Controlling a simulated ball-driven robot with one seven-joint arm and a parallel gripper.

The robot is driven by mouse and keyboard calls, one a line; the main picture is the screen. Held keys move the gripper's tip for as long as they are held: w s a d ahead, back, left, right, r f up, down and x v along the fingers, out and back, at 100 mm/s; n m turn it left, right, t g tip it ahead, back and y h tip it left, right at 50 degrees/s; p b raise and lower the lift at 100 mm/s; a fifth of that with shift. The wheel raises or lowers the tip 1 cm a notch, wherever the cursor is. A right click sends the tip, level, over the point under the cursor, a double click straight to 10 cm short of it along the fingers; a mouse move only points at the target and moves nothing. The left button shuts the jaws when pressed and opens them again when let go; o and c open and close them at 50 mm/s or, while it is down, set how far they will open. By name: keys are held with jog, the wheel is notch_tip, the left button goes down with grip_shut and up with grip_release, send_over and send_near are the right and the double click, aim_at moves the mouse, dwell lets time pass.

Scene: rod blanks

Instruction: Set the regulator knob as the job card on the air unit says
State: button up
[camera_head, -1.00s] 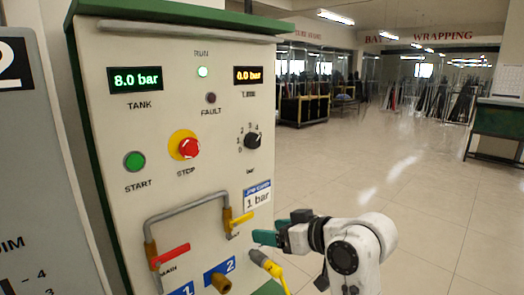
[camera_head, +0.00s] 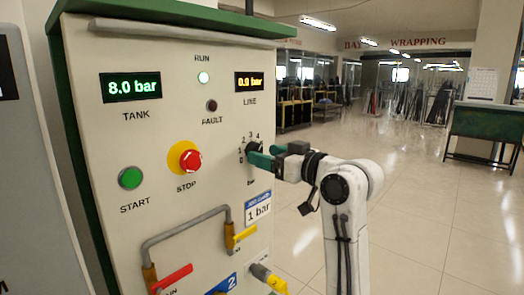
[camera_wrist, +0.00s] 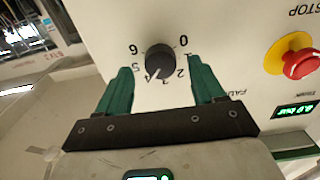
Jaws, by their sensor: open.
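The regulator knob (camera_head: 252,147) is black and round, on the pale front of the air unit (camera_head: 130,145). In the wrist view the knob (camera_wrist: 160,60) sits inside a 0 to 6 scale. I cannot tell its pointer setting for sure. The job card (camera_head: 258,208) below it reads 1 bar. My gripper (camera_head: 258,160) is at the knob and partly hides it. In the wrist view my gripper (camera_wrist: 160,72) is open, with one green finger on each side of the knob and a gap to each.
The TANK display (camera_head: 131,86) reads 8.0 bar; the LINE display (camera_head: 249,82) seems to read 0.9 bar. The red STOP button (camera_head: 188,160) and green START button (camera_head: 130,178) are left of the knob. A grey pipe with red and yellow valve handles (camera_head: 243,233) lies below.

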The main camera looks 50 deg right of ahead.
aim_at(255, 150)
jog(key=shift+w, duration=1.15)
jog(key=shift+c, duration=0.4)
jog(key=c, duration=1)
jog(key=shift+o, duration=0.2)
jog(key=n+b, duration=1.6)
jog(key=n, duration=0.7)
jog(key=shift+n, duration=0.3)
